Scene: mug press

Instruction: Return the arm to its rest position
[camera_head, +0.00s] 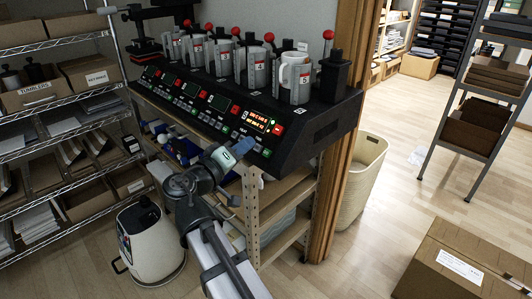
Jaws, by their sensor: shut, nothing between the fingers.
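My arm reaches up from the bottom of the head view and bends at the elbow towards the mug press. My gripper (246,146) is at the front of the press's right end, just below the lit control panel. It looks shut and empty, but its fingers are small and hard to make out. I cannot tell whether it touches the panel. The black mug press (318,122) stands on a shelf rack, with several clamp stations in a row. A white mug (291,70) sits in the rightmost station. The orange-lit display (262,122) is on that station's panel.
A metal shelf rack (252,215) carries the press. A white and black canister (150,240) stands on the floor at left. Wire shelves (70,130) with boxes line the left wall. A cream basket (362,180) and a cardboard box (465,265) are at right. Open floor lies between them.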

